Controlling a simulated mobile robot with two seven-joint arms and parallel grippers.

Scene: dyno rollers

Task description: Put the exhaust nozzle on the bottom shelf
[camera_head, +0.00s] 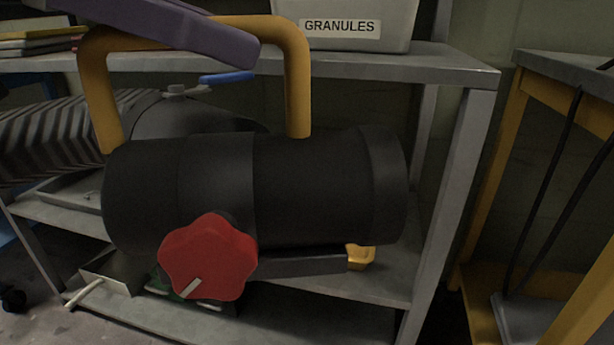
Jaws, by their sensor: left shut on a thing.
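The exhaust nozzle (310,190) is a large black cylinder with a yellow arched handle (297,85) on top and a red knob (208,258) on its front. It fills the middle of the head view, in front of the shelf unit, lying roughly level. My left gripper (235,42) comes in from the upper left as a purple-grey bar across the handle's top. It is shut on the handle; its fingertips are not clearly seen. The bottom shelf (135,325) shows low at the left, partly behind the nozzle. My right gripper is not in view.
A bin labelled GRANULES (345,20) stands on the top shelf (430,65). The middle shelf (385,280) holds a small yellow object (360,257). A striped hose (45,135) is at left. A dustpan-like object (108,272) is low left. A yellow-framed table (500,170) stands right.

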